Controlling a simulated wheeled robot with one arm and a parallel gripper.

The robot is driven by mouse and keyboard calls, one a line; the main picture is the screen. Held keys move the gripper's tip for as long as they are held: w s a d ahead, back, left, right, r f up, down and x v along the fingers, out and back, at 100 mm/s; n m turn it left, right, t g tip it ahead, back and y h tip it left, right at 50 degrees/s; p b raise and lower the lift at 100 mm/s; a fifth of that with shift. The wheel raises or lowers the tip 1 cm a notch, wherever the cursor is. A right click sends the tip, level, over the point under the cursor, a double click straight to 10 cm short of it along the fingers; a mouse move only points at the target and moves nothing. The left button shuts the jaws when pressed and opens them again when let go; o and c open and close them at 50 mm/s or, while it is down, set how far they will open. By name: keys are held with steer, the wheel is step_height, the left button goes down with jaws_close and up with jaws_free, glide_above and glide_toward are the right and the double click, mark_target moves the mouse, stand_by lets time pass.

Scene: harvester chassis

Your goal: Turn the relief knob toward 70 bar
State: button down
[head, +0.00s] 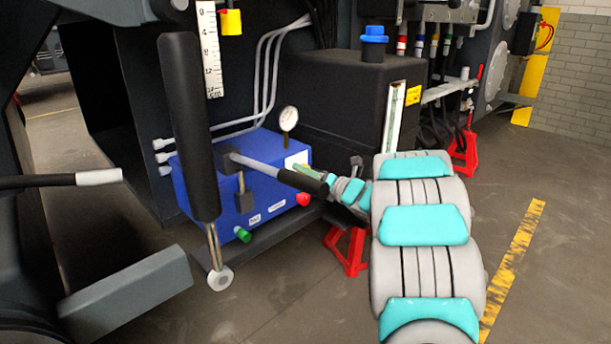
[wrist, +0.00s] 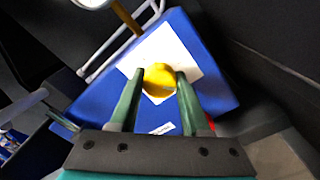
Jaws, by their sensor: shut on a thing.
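The yellow relief knob (wrist: 160,82) stands on the blue valve block (wrist: 196,35), over a white label (wrist: 185,58), in the wrist view. My gripper (wrist: 159,72) is shut on the knob, one green finger on each side. In the head view my gripper (head: 302,168) reaches the right end of the blue block (head: 225,196) behind the black-gripped lever. I cannot make out the knob there. A round pressure gauge (head: 288,119) stands on top of the block; only its lower edge shows in the wrist view (wrist: 92,2). Its reading is too small to tell.
A lever with a black grip (head: 303,181) crosses in front of the block, close to my wrist. A green cap (head: 243,234) and a red cap (head: 303,199) stick out of its front. A black tank (head: 335,105) stands behind. Open floor lies at the right.

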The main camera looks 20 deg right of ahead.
steer(key=m+p, duration=0.1)
steer(key=m, duration=0.4)
steer(key=shift+a+m, duration=0.1)
steer(key=shift+m, duration=0.2)
steer(key=m+p, duration=0.3)
steer(key=m, duration=0.2)
steer(key=shift+r+m+h, duration=0.15)
steer(key=shift+m+h, duration=0.15)
steer(key=m+p, duration=0.5)
steer(key=m, duration=0.2)
steer(key=shift+r+t+p, duration=0.15)
steer(key=shift+t+p, duration=0.15)
steer(key=shift+p, duration=0.05)
steer(key=shift+m+p, duration=1.25)
steer(key=shift+m, duration=0.95)
steer(key=shift+f, duration=0.2)
steer(key=shift+c, duration=1.9)
jaws_free()
